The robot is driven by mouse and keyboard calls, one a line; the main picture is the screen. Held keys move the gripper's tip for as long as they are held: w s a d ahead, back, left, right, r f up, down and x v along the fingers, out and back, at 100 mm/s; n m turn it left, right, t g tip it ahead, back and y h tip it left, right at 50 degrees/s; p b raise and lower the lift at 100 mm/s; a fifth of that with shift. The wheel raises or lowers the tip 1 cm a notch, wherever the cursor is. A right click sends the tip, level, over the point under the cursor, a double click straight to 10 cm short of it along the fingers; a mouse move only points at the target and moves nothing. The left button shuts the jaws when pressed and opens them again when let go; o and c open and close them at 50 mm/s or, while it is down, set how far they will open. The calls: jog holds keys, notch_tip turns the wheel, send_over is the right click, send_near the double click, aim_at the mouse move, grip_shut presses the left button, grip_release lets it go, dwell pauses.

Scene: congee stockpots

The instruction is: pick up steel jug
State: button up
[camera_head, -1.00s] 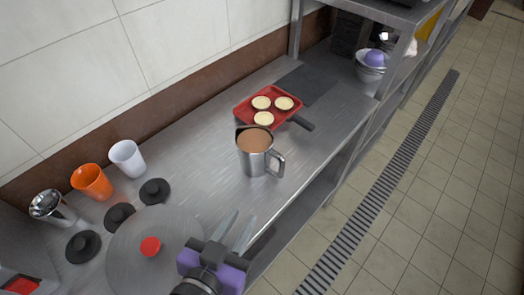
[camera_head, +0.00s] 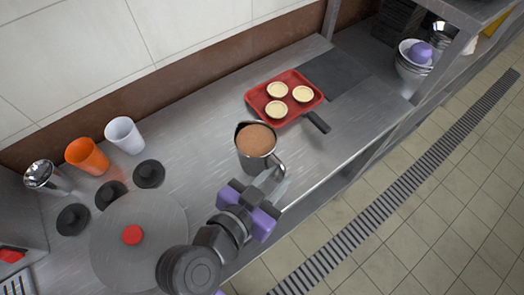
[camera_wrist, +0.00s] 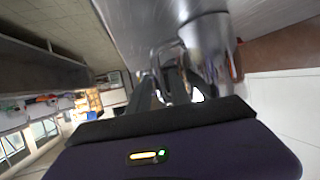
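The steel jug (camera_head: 257,143) stands upright on the steel counter, filled with a brown liquid. Its handle points to the lower right, toward my gripper (camera_head: 273,186). My gripper is open, its two fingers apart and reaching up to the handle. In the wrist view the jug (camera_wrist: 207,48) is just ahead, with its handle in front of and partly between the fingers of my gripper (camera_wrist: 161,88). Whether a finger touches the handle cannot be told.
The counter's front edge is close by my gripper.

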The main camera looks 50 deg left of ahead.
jog(key=p+x, duration=0.1)
jog(key=x, duration=0.4)
jog(key=shift+d+r, duration=0.1)
jog(key=shift+r, duration=0.05)
grip_shut()
dwell(1.1)
jog(key=shift+r, duration=0.15)
